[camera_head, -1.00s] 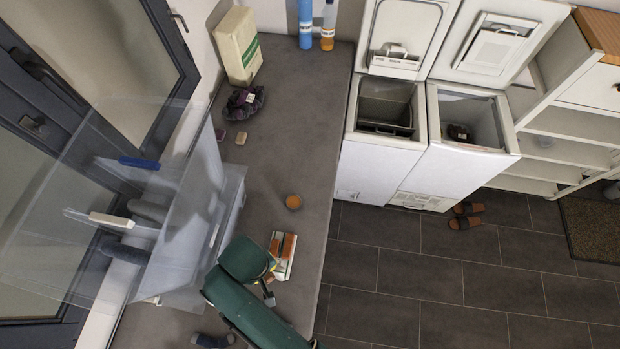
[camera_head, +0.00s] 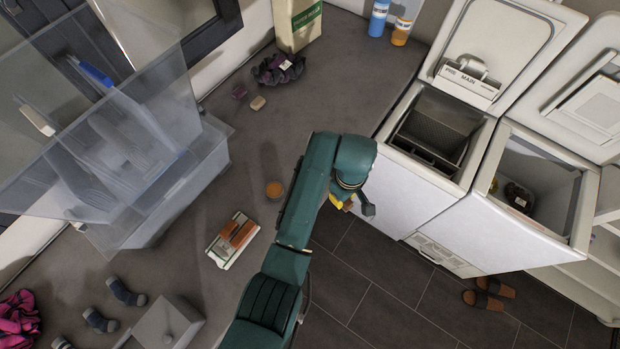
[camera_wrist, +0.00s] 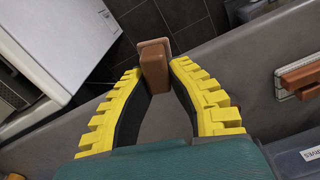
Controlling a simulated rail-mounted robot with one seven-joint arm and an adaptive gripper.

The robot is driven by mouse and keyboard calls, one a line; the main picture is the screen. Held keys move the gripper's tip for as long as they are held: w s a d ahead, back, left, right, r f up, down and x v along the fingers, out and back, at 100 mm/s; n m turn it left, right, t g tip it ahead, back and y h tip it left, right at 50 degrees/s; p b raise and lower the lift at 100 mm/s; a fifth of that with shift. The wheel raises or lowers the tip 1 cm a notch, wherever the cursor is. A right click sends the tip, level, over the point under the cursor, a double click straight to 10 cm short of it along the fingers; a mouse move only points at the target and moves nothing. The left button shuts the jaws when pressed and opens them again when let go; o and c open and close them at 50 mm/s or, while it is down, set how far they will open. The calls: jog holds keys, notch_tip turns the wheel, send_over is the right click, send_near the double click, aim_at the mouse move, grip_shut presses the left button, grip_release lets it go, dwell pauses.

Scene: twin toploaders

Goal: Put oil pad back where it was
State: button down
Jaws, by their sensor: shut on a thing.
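A reddish-brown block, which looks like the oil pad, is in my gripper (camera_wrist: 156,82). In the wrist view the block (camera_wrist: 154,64) stands out between the tips of the two yellow fingers, which are shut on it. In the head view my gripper (camera_head: 342,201) is over the right edge of the grey counter, and my arm mostly hides the block. A white tray (camera_head: 222,262) with similar brown pieces lies on the counter to the left of my arm. The tray's brown pieces (camera_wrist: 302,76) also show at the right of the wrist view.
An orange round item (camera_head: 274,190) lies between the tray and my arm. A clear plastic bin (camera_head: 180,200) stands at left. Dark socks (camera_head: 126,292) and a grey box (camera_head: 165,325) are at the front.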

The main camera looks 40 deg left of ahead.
jog(key=w+a+f+n+b, duration=0.1)
jog(key=a+f+n+b, duration=0.1)
jog(key=a+n+b, duration=0.35)
jog(key=w+a+f+n+b, duration=0.2)
jog(key=a+n+b, duration=0.2)
jog(key=a+n, duration=0.2)
jog(key=r+n+b, duration=0.1)
jog(key=n+b, duration=0.6)
jog(key=n, duration=0.3)
send_over(295, 172)
jog(key=f, duration=0.3)
jog(key=f+b, duration=0.1)
jog(key=f, duration=0.2)
jog(key=d+f+b, duration=0.1)
jog(key=f, duration=0.2)
jog(key=shift+s, duration=0.35)
jog(key=c, duration=1.1)
grip_release()
jog(key=shift+f, duration=0.1)
notch_tip(295, 172, up, 12)
jog(key=shift+r+p, duration=0.15)
jog(key=shift+p, duration=1.1)
